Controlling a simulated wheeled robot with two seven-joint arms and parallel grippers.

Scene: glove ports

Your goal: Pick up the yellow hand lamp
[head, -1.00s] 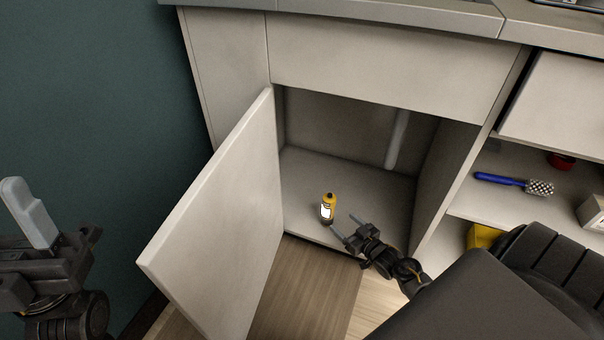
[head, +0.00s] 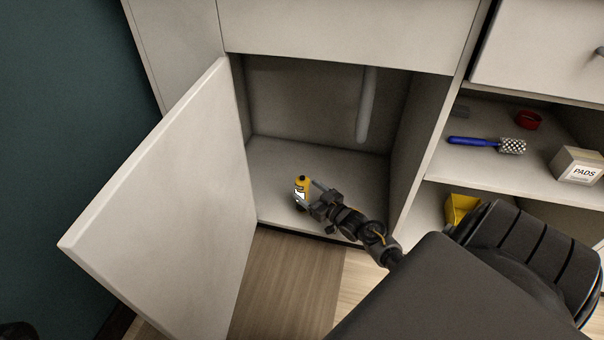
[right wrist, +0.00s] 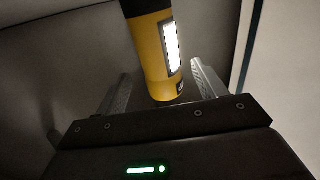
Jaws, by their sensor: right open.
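The yellow hand lamp (head: 301,188) stands upright on the floor of the open cabinet, near its front edge. It has a black top and a lit white panel. My right gripper (head: 309,194) is at the lamp with its jaws open. In the right wrist view the lamp (right wrist: 153,55) is between the two fingers of the gripper (right wrist: 158,85), with a gap visible at the left finger. Contact on the right side cannot be told. My left gripper is not clearly in view; only a dark bit shows at the bottom left corner.
The cabinet door (head: 170,190) is swung open on the left. A pale pipe (head: 366,105) hangs at the cabinet's back. Shelves on the right hold a blue-handled brush (head: 487,143), a red ring-like item (head: 528,120), a PADS box (head: 576,165) and a yellow bin (head: 461,208).

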